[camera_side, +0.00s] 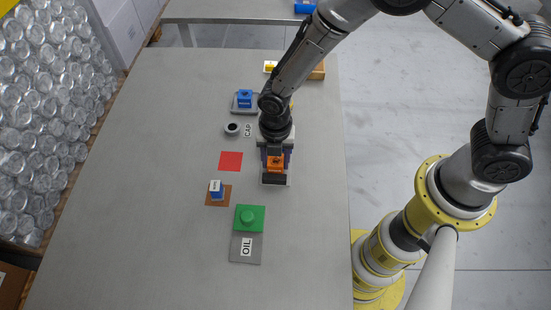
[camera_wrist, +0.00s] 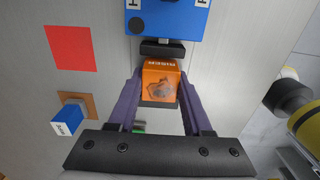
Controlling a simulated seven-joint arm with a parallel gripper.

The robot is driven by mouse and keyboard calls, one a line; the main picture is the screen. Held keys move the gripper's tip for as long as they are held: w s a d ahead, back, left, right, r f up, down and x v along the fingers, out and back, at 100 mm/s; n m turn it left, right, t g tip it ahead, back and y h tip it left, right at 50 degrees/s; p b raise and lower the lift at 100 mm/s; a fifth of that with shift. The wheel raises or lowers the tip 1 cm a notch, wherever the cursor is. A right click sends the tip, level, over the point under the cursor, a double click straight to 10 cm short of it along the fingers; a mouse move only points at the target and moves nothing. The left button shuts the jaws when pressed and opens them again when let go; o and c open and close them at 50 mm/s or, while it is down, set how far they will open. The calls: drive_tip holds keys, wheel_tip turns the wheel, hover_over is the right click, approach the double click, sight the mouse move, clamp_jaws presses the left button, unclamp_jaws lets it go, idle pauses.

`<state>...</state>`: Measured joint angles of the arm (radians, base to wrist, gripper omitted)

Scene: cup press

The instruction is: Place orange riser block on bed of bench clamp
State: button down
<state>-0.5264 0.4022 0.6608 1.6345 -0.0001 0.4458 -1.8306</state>
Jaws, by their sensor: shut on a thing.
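The orange riser block (camera_side: 275,161) is held in my gripper (camera_side: 275,153). In the wrist view the block (camera_wrist: 161,78) sits between the two purple fingers (camera_wrist: 160,88), its lettered edge away from the palm. In the side view the block is over the bench clamp (camera_side: 274,180), whose dark front part and pale edges show around it. Just beyond the block, the wrist view shows a blue body (camera_wrist: 168,18) with a dark pad, apparently part of the clamp. I cannot tell whether the block touches the bed, which is mostly hidden.
A red square (camera_side: 231,161) and a small blue block (camera_side: 216,188) on a brown pad lie left of the clamp. A dark-centred ring (camera_side: 232,128) and another blue block (camera_side: 244,97) are behind. The table's left side is clear.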

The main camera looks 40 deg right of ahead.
sight(275, 159)
drive_tip(key=shift+f, duration=0.15)
drive_tip(key=shift+c, duration=1.6)
unclamp_jaws()
drive_tip(key=s+d+r+m+t, duration=0.1)
drive_tip(key=d+r+m, duration=0.2)
drive_tip(key=r, duration=0.7)
drive_tip(key=d+r+m, duration=0.3)
drive_tip(key=r, duration=0.8)
drive_tip(key=s+d+r+m+t, duration=0.2)
drive_tip(key=s+d+r+m, duration=0.3)
drive_tip(key=m, duration=0.5)
drive_tip(key=s+d+r+m+t, duration=0.2)
drive_tip(key=s+d+r+m, duration=0.3)
drive_tip(key=s+d+m, duration=0.4)
drive_tip(key=s+m, duration=0.2)
drive_tip(key=s, duration=0.1)
drive_tip(key=shift+t, duration=0.3)
